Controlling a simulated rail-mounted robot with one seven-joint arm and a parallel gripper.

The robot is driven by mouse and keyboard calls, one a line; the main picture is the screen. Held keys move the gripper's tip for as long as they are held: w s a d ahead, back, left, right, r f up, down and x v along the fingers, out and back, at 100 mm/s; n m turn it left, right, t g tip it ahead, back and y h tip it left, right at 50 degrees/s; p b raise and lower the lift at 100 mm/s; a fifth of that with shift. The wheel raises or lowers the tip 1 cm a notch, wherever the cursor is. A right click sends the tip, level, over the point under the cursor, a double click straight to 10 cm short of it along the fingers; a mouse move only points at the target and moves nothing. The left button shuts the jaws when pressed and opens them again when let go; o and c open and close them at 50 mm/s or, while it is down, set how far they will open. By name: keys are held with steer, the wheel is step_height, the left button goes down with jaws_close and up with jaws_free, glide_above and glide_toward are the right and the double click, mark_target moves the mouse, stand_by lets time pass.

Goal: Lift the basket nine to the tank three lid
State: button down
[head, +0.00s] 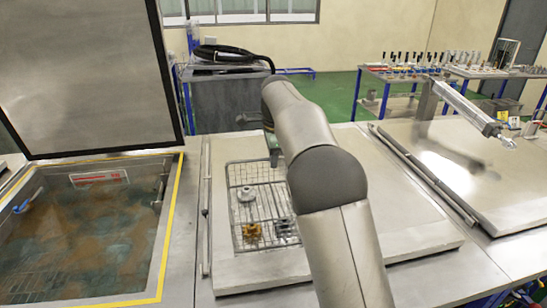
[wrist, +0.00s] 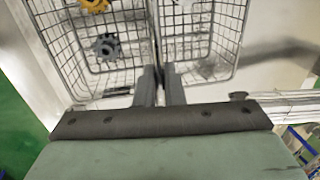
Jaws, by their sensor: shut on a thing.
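The wire basket (head: 231,188) is over the closed middle lid (head: 410,210), at its left side. I cannot tell whether it touches the lid. It holds a grey metal part, a brass-coloured part and a dark part. In the wrist view the basket (wrist: 187,52) shows as two mesh halves, with a yellow gear and a dark gear at the left. My gripper (wrist: 160,82) is shut on the basket's middle bar or handle. In the head view my arm hides most of the gripper and the basket's right side. No number shows on the basket or lid.
An open tank (head: 168,240) with murky liquid and a yellow-edged rim is at the left, its lid (head: 80,75) raised. Another closed lid (head: 475,170) with a pneumatic cylinder (head: 468,108) is at the right. Tables with parts (head: 405,76) stand behind. The middle lid's right part is clear.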

steer(key=shift+s+f, duration=0.1)
steer(key=shift+f, duration=0.35)
steer(key=shift+f+b, duration=0.2)
steer(key=shift+b, duration=0.1)
steer(key=c, duration=1.5)
jaws_free()
steer(key=shift+o, duration=0.2)
step_height(320, 180, up, 18)
steer(key=s+p, duration=0.2)
steer(key=shift+s+d+f, duration=0.2)
steer(key=shift+d+f, duration=0.05)
steer(key=shift+d, duration=0.1)
